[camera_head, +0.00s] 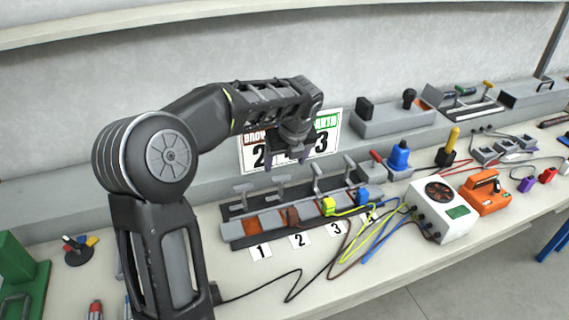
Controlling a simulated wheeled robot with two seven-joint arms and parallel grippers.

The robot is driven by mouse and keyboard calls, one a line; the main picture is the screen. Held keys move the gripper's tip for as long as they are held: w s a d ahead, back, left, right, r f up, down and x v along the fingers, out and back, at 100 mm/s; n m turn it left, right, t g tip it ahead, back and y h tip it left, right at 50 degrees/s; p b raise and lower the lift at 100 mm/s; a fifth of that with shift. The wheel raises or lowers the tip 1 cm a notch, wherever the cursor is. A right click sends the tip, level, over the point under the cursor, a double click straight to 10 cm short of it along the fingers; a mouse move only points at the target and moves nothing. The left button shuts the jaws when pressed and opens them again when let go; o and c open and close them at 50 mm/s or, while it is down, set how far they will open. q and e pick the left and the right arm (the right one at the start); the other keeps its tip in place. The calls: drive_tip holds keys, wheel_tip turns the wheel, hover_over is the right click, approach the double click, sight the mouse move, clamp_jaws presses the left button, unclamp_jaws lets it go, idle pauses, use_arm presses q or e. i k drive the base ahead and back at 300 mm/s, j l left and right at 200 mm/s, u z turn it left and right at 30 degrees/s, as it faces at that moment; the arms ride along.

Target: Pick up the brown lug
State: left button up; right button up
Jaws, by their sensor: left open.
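The brown lug (292,215) appears as a small brown block in slot 2 of the dark clamp rack (237,236) on the bench. A yellow-green lug (328,205) is in slot 3, and a blue lug (362,196) is to its right. Slot 1 shows only an orange-brown pad. My left gripper (287,160) is open and points down. In the picture it is above the rack, in front of the sign, apart from the brown lug. My right gripper is out of view.
Metal toggle clamps (280,183) stand along the rack's back. A white sign (328,140) stands behind my gripper. Loose cables (372,240) lie at the front right, near a white meter box (442,208) and an orange device (487,196).

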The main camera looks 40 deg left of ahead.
sight(290, 216)
drive_tip(key=k+l, duration=0.8)
drive_tip(key=l, duration=0.1)
